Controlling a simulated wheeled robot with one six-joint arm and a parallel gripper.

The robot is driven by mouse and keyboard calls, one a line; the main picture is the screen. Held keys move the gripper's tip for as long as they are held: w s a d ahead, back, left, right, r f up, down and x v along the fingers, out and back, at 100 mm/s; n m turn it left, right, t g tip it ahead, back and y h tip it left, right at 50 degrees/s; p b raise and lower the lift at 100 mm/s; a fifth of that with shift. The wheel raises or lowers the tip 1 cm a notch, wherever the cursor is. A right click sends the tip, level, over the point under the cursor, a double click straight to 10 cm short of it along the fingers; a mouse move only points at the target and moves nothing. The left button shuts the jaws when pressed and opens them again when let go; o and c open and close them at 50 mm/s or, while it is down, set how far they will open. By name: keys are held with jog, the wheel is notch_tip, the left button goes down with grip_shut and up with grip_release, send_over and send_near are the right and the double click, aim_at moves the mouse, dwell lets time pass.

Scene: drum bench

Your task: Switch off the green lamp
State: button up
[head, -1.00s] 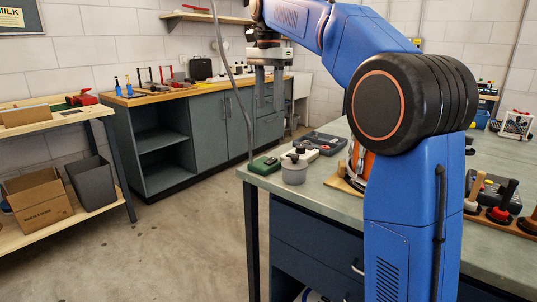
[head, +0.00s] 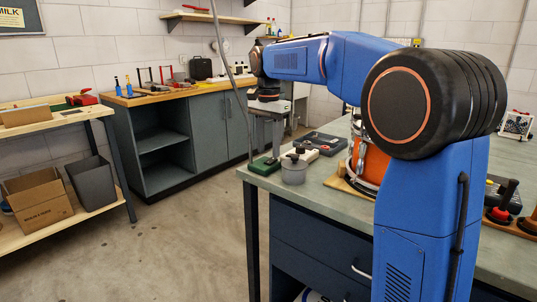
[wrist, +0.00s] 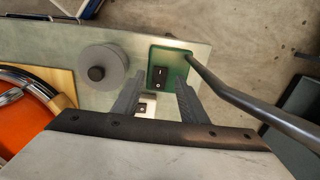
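The green lamp's base (head: 264,166) sits at the bench's near left corner, with a thin grey stem (head: 241,95) rising from it out of the top of the head view. In the wrist view the green base (wrist: 172,56) carries a black rocker switch (wrist: 159,77). Whether it is pressed on or off is unclear, and the lamp head is out of view. My gripper (head: 265,155) points down over the base. In the wrist view my gripper (wrist: 160,79) is open and empty, its fingers either side of the switch; contact cannot be told.
A grey round pot (head: 293,171) with a dark knob stands beside the base. A white base (wrist: 148,104) with its own switch lies partly between my fingers. A dark tray (head: 324,142) and an orange drum (head: 371,163) are farther right. The stem rises close to my right finger.

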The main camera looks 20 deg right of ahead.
aim_at(271, 161)
jog(key=shift+f, duration=1.45)
